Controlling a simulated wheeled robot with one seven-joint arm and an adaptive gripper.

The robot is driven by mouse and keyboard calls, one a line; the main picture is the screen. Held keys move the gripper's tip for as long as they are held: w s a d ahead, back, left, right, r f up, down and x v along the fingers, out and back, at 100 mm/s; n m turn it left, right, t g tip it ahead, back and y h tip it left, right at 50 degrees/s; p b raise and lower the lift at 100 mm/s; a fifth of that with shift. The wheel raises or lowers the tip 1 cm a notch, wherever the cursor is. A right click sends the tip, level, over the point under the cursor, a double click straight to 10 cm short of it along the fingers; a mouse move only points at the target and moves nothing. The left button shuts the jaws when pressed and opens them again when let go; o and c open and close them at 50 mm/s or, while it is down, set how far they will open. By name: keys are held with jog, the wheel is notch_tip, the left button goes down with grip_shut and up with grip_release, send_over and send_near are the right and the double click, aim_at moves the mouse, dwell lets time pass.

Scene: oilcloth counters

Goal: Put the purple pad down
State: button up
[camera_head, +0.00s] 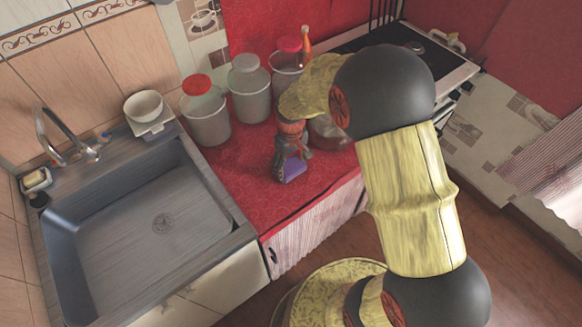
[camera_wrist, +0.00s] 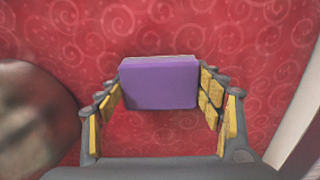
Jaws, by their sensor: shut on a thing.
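The purple pad (camera_wrist: 160,84) is a small block held between the two yellow-lined fingers of my gripper (camera_wrist: 160,92) in the wrist view. In the head view the purple pad (camera_head: 293,169) shows at the lower end of my gripper (camera_head: 292,165), over the red oilcloth counter (camera_head: 245,165) near its front edge. My gripper points down and is shut on the pad. I cannot tell whether the pad's underside touches the cloth.
Jars with red (camera_head: 206,110), pale (camera_head: 249,88) and red (camera_head: 289,65) lids stand behind my gripper. A pot (camera_head: 328,132) is close by its right. The sink (camera_head: 150,225) lies left, with a white bowl (camera_head: 144,105) behind it. The cloth left of my gripper is clear.

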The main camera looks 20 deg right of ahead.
jog(key=o, duration=1.3)
notch_tip(320, 180, up, 12)
jog(key=p, duration=0.4)
notch_tip(320, 180, up, 14)
jog(key=m+t, duration=0.1)
jog(key=t, duration=0.1)
send_over(291, 166)
jog(key=s, duration=0.7)
jog(key=shift+s+r+m+t, duration=0.55)
jog(key=shift+s+r, duration=0.7)
jog(key=shift+s, duration=1.2)
jog(key=shift+s+r+m+t, duration=0.3)
jog(key=shift+s+r+t, duration=0.35)
jog(key=shift+s+r, duration=1.25)
jog(key=shift+s+r+m+t, duration=0.45)
jog(key=shift+s+r+t, duration=0.2)
jog(key=shift+s, duration=2.35)
